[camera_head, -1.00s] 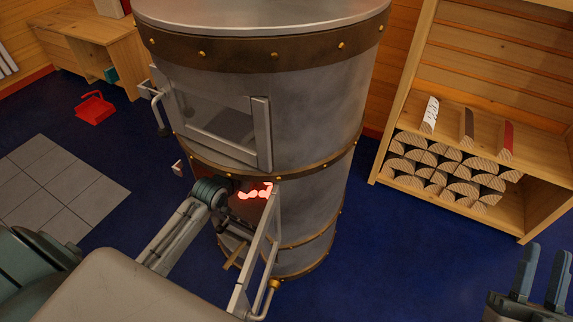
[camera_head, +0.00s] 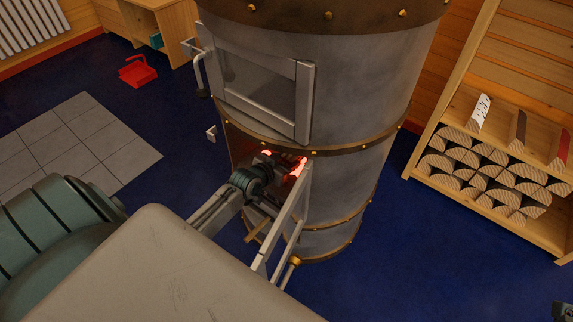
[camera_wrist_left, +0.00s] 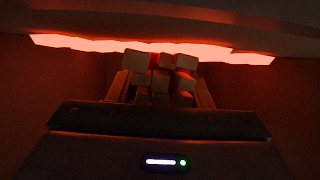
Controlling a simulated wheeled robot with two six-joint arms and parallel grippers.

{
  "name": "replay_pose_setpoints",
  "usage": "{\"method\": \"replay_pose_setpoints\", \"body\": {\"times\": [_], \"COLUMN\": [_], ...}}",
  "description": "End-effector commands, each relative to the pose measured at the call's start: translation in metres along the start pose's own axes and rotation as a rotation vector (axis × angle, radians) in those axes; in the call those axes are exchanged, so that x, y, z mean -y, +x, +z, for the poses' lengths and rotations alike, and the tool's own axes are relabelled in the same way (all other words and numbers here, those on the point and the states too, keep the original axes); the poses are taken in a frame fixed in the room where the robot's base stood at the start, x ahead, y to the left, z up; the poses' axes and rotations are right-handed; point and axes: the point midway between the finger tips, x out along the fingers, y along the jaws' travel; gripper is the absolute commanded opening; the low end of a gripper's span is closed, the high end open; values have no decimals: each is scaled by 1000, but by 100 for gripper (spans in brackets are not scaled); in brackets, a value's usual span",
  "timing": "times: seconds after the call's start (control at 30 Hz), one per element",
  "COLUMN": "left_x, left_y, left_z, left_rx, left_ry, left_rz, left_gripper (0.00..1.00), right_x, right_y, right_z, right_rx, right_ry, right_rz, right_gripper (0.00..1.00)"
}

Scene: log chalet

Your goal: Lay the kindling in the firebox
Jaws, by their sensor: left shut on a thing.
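The kindling (camera_wrist_left: 158,82) is a bundle of several pale sticks seen end-on in the left wrist view. My left gripper (camera_head: 275,162) is shut on it, with a finger on either side. That gripper reaches through the lower opening of the round metal stove, inside the firebox (camera_head: 240,146). Glowing red embers (camera_wrist_left: 90,43) show beyond the bundle in the wrist view. In the head view, my wrist and the door hide the kindling and the firebox floor. Only a dark tip of my right gripper (camera_head: 563,310) shows at the bottom right corner.
The lower stove door (camera_head: 282,222) stands open just right of my left forearm. The upper glass door (camera_head: 258,90) is closed. A log shelf (camera_head: 425,163) stands right, a red dustpan (camera_head: 138,71) lies far left. Blue floor around the stove is clear.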

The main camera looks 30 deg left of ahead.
Motion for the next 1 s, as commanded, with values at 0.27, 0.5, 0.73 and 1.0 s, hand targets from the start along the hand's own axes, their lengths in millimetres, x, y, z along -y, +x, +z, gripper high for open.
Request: {"method": "replay_pose_setpoints", "body": {"times": [0.27, 0.5, 0.73, 1.0], "left_x": [0, 0, 0, 0], "left_y": [3, 4, 4, -13], "left_z": [6, 9, 9, 4], "left_rx": [-2, -1, -1, 1], "left_ry": [-1, -1, -1, 3], "left_rz": [0, 0, 0, 0], "left_gripper": [21, 63, 67, 67], "right_x": [0, 0, 0, -1], "right_y": [-1, -2, -2, 7], "right_z": [0, 0, 1, -1], "right_rx": [-4, -9, -8, -4], "right_ry": [-1, -1, -1, -1], "right_rz": [3, 4, 4, 3], "right_gripper": [30, 30, 30, 30]}}
